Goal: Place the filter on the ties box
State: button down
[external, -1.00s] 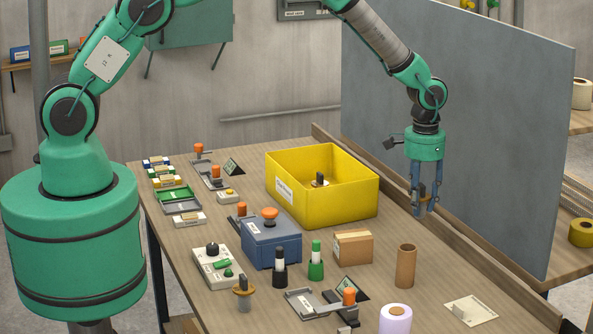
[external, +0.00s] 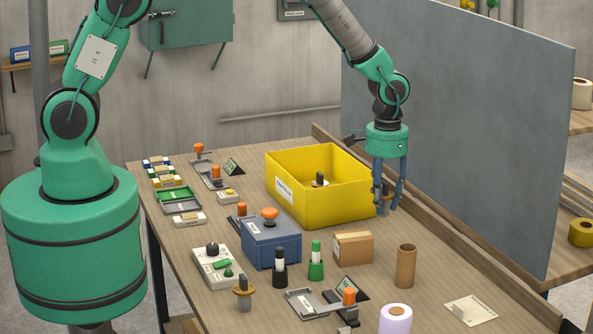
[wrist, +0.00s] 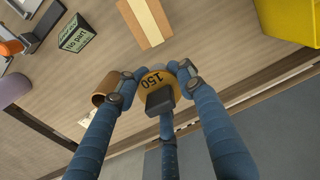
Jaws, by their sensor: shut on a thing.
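My gripper (external: 387,207) is shut on the filter, an amber disc marked "150" with a dark block-shaped knob (wrist: 158,84). It holds the filter (external: 387,190) in the air by the right end of the yellow bin (external: 318,205). The labels are too small to read, so I cannot tell for sure which container is the ties box. A small cardboard box (external: 352,248) with a paler strip stands in front of the bin; it also shows at the top of the wrist view (wrist: 146,20). A similar knobbed piece (external: 319,181) shows inside the bin.
A blue-grey box (external: 271,246) with an orange knob stands left of the cardboard box. A brown tube (external: 405,265) and a lilac roll (external: 395,319) stand at the front right. A grey panel (external: 460,130) rises behind the table's right edge.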

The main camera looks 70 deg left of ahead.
jog(key=s+a, duration=0.2)
jog(key=s, duration=0.9)
jog(key=s+a+n+b, duration=0.1)
jog(key=s+a, duration=0.1)
jog(key=s, duration=0.9)
jog(key=shift+s+r+b, duration=0.2)
jog(key=shift+s+b, duration=0.1)
send_over(353, 235)
jog(key=shift+w+f+p, duration=0.15)
jog(key=shift+f+p, duration=0.3)
jog(key=shift+f, duration=0.3)
jog(key=shift+f, duration=1.75)
jog(key=shift+f, duration=0.2)
